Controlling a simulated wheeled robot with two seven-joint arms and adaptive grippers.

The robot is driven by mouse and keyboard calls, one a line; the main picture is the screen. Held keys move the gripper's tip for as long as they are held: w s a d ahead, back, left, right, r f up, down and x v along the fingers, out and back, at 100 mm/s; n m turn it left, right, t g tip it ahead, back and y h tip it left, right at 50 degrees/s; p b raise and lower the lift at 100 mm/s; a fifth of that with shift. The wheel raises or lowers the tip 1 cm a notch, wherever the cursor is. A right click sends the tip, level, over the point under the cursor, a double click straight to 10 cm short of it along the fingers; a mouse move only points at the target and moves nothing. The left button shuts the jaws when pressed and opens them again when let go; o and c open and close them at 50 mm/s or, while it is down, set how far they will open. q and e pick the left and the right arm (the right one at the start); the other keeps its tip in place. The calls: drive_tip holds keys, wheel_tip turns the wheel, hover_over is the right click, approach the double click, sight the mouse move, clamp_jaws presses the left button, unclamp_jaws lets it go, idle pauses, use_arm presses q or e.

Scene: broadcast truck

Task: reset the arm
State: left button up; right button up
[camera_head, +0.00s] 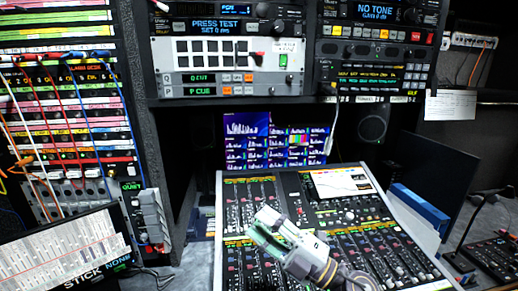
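My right arm comes in from the bottom of the view, and its pale grey gripper (262,224) hangs over the faders of the mixing console (231,274). The gripper points up and to the left. Its two fingertips look apart, with greenish surfaces, and I see nothing held between them. I cannot tell its exact height above the console. My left gripper and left arm are not in view.
Screens (262,140) stand behind the console. Rack units (237,65) hang above. A patch bay with cables (70,110) fills the left. A tilted display (60,255) is lower left. A blue box (418,208), a dark monitor (450,178) and a gooseneck microphone (466,230) stand right.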

drive_tip(key=w+d+f+m+t+h, duration=0.3)
drive_tip(key=d+f+m+t+h, duration=0.1)
drive_tip(key=d+m+h, duration=0.4)
drive_tip(key=w+d+f+m+t+h, duration=0.35)
drive_tip(key=d+m+h, duration=0.25)
drive_tip(key=m+h, duration=0.3)
drive_tip(key=s+d+f+m+g+h, duration=0.2)
drive_tip(key=d+f+m+g, duration=0.1)
drive_tip(key=f, duration=0.3)
drive_tip(key=s+d+f+m+g+h, duration=0.1)
drive_tip(key=s+d+f+m+g, duration=0.2)
drive_tip(key=f, duration=0.4)
drive_tip(key=s+d+f+m+g+y, duration=0.1)
drive_tip(key=s+f+m+g, duration=0.2)
drive_tip(key=s+f+g, duration=1)
drive_tip(key=s+f+t, duration=0.1)
drive_tip(key=s+f, duration=0.2)
drive_tip(key=f, duration=1.5)
drive_tip(key=s+f+t, duration=0.1)
drive_tip(key=s+f, duration=0.2)
drive_tip(key=f, duration=1.4)
drive_tip(key=s+d+f, duration=0.2)
drive_tip(key=s+f, duration=0.7)
drive_tip(key=s, duration=0.2)
drive_tip(key=s+d+f+g, duration=0.1)
drive_tip(key=s+d+f, duration=0.1)
drive_tip(key=s+f, duration=0.8)
drive_tip(key=shift+s+d+f+n, duration=0.25)
drive_tip(key=shift+s+n, duration=0.15)
drive_tip(key=shift+s, duration=0.25)
